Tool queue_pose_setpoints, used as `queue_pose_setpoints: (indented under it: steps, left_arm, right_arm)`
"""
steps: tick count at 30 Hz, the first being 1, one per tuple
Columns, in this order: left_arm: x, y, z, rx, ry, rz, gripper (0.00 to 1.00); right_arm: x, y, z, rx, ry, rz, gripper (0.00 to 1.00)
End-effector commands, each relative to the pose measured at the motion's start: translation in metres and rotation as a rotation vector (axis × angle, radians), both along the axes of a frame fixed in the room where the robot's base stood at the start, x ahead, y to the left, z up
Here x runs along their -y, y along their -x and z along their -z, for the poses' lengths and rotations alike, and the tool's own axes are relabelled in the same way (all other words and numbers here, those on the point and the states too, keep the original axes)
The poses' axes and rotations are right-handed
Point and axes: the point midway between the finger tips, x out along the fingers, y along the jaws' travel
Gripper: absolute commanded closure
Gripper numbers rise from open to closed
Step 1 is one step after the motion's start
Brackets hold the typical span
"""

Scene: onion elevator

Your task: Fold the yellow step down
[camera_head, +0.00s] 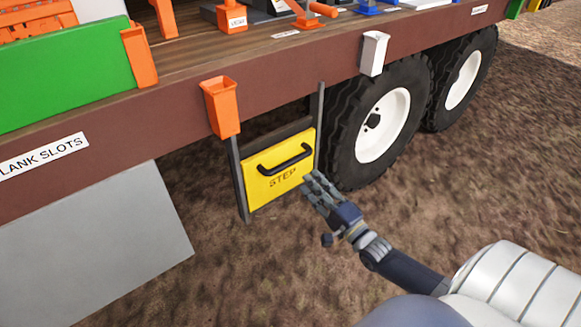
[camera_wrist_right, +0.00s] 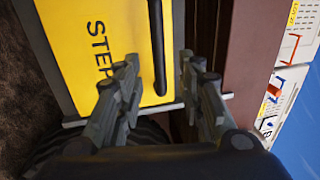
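The yellow step (camera_head: 262,187) is a panel marked STEP, folded up flat between two dark upright rails under the trailer bed. A black bar handle (camera_head: 285,158) runs across its face. My right gripper (camera_head: 314,182) is at the lower right edge of the step. In the right wrist view, my right gripper (camera_wrist_right: 166,82) is open, with its two fingers apart. There the yellow step (camera_wrist_right: 85,35) fills the upper left, and the handle (camera_wrist_right: 158,45) lies in line with the gap between the fingers. Contact with the handle is not visible. My left gripper is not in view.
The brown trailer edge (camera_head: 290,85) runs above the step, with an orange pocket (camera_head: 222,106) and a white pocket (camera_head: 373,53) on it. Black wheels (camera_head: 385,115) stand close to the right. A grey plate (camera_head: 110,235) is at left. Bare dirt lies in front.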

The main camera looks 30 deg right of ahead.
Motion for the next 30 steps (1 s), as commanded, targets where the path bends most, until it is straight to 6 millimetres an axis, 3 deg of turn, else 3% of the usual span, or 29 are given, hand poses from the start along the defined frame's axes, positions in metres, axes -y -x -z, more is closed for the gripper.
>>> queue_pose_setpoints:
  steps: [15,21,30]
  left_arm:
    - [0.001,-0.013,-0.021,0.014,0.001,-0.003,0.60]
    - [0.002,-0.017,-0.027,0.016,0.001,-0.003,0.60]
    - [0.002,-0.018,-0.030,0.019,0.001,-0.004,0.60]
  right_arm:
    - [-0.007,-0.082,-0.015,-0.001,0.002,0.001,0.65]
    - [-0.008,-0.097,-0.018,-0.003,0.002,0.000,0.65]
    - [-0.009,-0.100,-0.018,-0.005,0.002,0.000,0.65]
